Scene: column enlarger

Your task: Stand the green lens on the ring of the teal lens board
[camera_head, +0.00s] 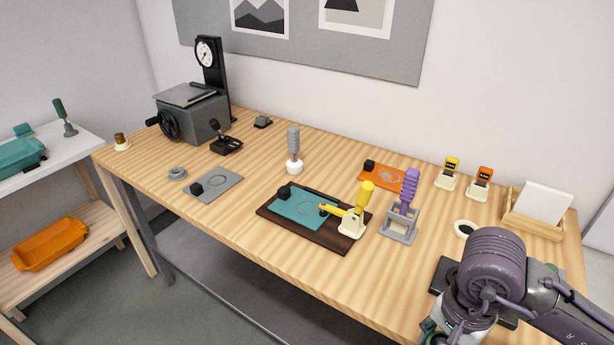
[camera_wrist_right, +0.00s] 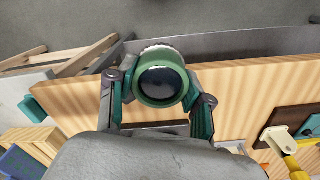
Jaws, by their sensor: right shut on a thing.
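The teal lens board (camera_head: 306,207) lies on a dark brown base (camera_head: 331,239) near the middle of the table's front edge, with a ring outline on its face. A yellow-handled clamp (camera_head: 352,221) stands at the board's right end, its yellow arm reaching over the board. My right gripper (camera_wrist_right: 160,90) is shut on the green lens (camera_wrist_right: 158,79), a short round barrel with dark glass facing the wrist camera. The lens is apart from the board, which shows at the right edge of the wrist view (camera_wrist_right: 311,125). My left gripper is out of view.
A purple-handled tool in a grey stand (camera_head: 398,227) is right of the base. An orange board (camera_head: 384,176) lies behind; a grey board (camera_head: 213,185) lies left. A white ring (camera_head: 465,229) and a wooden card box (camera_head: 535,213) are at the right.

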